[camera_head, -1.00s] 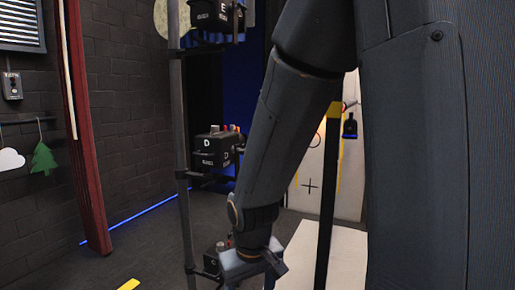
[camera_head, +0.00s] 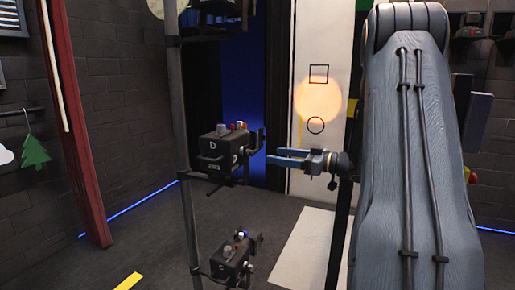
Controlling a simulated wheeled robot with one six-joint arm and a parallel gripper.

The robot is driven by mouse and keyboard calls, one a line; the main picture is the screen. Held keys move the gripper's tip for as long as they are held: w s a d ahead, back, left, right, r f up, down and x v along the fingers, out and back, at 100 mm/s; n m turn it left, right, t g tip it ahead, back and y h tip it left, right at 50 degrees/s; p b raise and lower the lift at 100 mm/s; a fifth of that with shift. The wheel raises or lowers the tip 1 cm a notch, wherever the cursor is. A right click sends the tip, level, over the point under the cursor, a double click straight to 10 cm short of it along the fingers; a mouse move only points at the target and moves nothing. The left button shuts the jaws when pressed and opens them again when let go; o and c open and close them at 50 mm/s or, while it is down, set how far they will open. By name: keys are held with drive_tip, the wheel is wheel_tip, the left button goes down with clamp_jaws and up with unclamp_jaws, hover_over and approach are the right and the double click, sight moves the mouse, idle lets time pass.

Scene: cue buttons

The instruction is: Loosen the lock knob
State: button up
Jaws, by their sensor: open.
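A black box marked D (camera_head: 217,149) is mounted on a dark upright pole (camera_head: 183,165), with small buttons, one red, on its top. A dark bracket-like part (camera_head: 258,140) stands at its right side. I cannot tell which small part is the lock knob. My gripper (camera_head: 273,157) is just right of the D box, level with its lower part, with its blue fingers pointing left. It is open, with nothing seen between the fingers. Whether the fingertips touch the box or its bracket is unclear.
A second black box (camera_head: 230,262) sits lower on the pole, and another (camera_head: 212,14) is at the top. A white panel (camera_head: 318,60) with drawn shapes and a warm light spot stands behind. My arm covers the right side. Open floor (camera_head: 150,235) lies left.

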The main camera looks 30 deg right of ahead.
sight(256, 152)
drive_tip(key=shift+y, duration=0.3)
drive_tip(key=shift+p+x, duration=1.15)
drive_tip(key=shift+x, duration=2.45)
drive_tip(key=shift+s+a+r, duration=0.1)
drive_tip(key=shift+a, duration=0.05)
drive_tip(key=c, duration=1)
drive_tip(key=shift+c, duration=0.2)
